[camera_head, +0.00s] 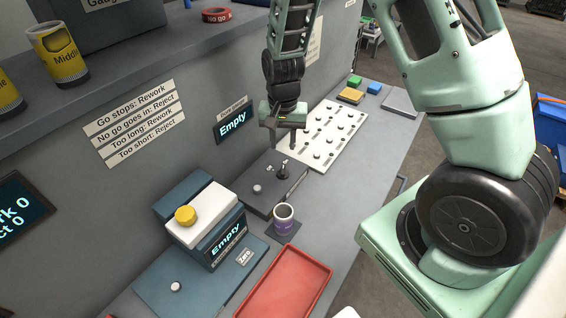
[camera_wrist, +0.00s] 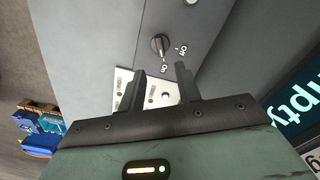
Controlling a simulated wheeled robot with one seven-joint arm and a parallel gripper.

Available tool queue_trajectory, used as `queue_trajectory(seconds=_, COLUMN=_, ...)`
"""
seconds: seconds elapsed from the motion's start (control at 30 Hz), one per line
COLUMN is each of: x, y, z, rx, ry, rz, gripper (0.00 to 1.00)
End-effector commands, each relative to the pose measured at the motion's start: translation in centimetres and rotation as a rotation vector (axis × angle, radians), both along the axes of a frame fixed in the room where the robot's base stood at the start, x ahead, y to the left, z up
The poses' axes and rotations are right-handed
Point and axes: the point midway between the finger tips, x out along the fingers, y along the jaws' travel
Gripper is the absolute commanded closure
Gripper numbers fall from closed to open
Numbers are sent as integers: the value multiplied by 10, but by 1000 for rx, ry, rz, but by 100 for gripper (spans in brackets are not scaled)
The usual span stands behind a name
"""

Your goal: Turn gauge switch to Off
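The gauge switch is a black knob (camera_wrist: 160,44) on a grey box, with printed "On" and "Off" labels beside it. Its pointer appears to be toward "On" in the wrist view. In the head view the switch (camera_head: 283,171) stands on the dark grey box (camera_head: 262,196) on the bench. My gripper (camera_head: 284,138) hangs just beyond the switch, near the white perforated plate. In the wrist view my gripper (camera_wrist: 160,72) has its two fingers apart with nothing between them. The knob lies beyond the fingertips and does not appear to be touched.
A white perforated plate (camera_head: 320,155) lies behind the box. An "Empty" display (camera_head: 234,122) is on the wall at left.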

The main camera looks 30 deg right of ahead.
Motion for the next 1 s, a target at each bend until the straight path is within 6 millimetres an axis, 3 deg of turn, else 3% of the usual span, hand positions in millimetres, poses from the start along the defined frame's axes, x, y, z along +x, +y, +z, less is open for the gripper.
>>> queue_trajectory(seconds=0.2, x=-2, y=0, z=-42, rx=0, ry=5, rz=0, gripper=66)
queue_trajectory(seconds=0.5, x=-1, y=0, z=-84, rx=0, ry=3, rz=0, gripper=66)
queue_trajectory(seconds=0.7, x=0, y=0, z=-96, rx=1, ry=-1, rz=1, gripper=66)
queue_trajectory(seconds=1.0, x=0, y=0, z=-97, rx=1, ry=-1, rz=2, gripper=69)
